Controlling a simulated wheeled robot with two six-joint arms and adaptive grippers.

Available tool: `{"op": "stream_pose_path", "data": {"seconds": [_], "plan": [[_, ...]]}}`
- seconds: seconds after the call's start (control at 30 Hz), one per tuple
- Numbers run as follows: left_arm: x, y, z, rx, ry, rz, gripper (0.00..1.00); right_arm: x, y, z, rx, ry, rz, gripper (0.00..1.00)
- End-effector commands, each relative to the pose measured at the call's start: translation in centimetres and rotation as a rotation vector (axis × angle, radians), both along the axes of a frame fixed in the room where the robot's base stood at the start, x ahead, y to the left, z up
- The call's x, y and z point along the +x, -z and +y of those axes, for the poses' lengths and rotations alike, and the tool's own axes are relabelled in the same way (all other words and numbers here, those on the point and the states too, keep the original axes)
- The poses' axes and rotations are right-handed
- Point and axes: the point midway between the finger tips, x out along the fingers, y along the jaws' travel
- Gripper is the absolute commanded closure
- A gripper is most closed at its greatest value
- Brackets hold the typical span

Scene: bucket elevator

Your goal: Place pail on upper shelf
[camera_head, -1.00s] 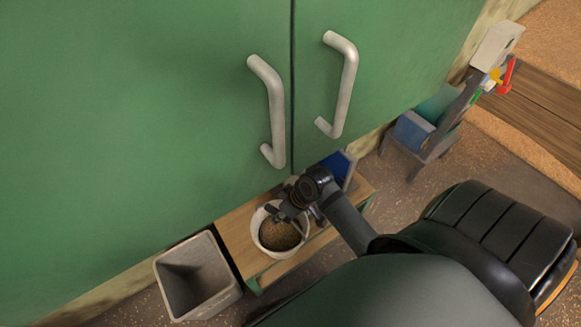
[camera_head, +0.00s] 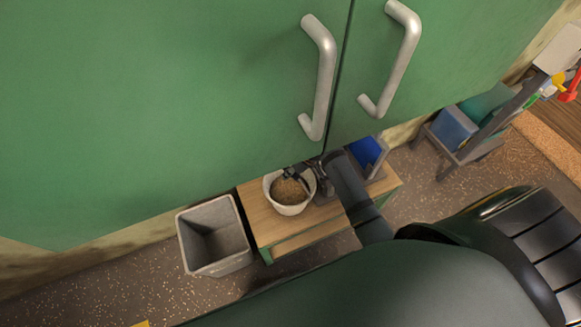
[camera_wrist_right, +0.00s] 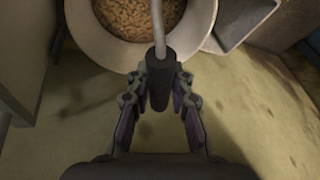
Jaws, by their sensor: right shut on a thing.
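The pail (camera_head: 291,208) is a white bucket filled with brown pellets. In the head view it shows upright over the left part of a low wooden bench; I cannot tell whether it rests on it or hangs just above. My right gripper (camera_head: 303,178) is at the pail's rim from the right. In the right wrist view the gripper (camera_wrist_right: 160,95) is shut around the dark grip of the pail's wire handle, and the pail's rim (camera_wrist_right: 87,40) lies just beyond the fingers. My left gripper is not in view. No upper shelf is visible; closed doors fill the upper head view.
Green cabinet doors (camera_head: 180,100) with two pale handles (camera_head: 325,80) stand above the bench (camera_head: 258,225). A grey empty bin (camera_head: 235,262) stands left of the bench. A blue object (camera_head: 368,155) is on its right end. A dark stand (camera_head: 465,150) is farther right.

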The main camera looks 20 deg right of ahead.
Motion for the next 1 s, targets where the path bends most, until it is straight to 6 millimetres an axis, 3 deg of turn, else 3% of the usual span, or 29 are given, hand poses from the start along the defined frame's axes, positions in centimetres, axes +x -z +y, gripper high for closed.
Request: {"op": "stream_pose_path", "data": {"seconds": [0.27, 0.3, 0.47, 0.87, 1.0], "plan": [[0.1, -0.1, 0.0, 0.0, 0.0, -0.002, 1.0, 0.3, -0.2, 0.1, 0.002, 0.0, -0.009, 1.0], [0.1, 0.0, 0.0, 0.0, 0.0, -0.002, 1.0, 0.1, 0.1, 0.0, 0.001, 0.0, -0.003, 0.77], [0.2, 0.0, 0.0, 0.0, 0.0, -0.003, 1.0, 0.1, 0.1, 0.0, 0.001, 0.001, -0.003, 0.57], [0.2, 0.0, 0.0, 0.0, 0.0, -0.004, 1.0, 0.1, 0.0, 0.0, 0.0, 0.0, -0.003, 0.57], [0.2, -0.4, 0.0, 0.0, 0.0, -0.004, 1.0, -0.2, -1.4, -0.5, -0.002, 0.001, -0.004, 0.57]]}}
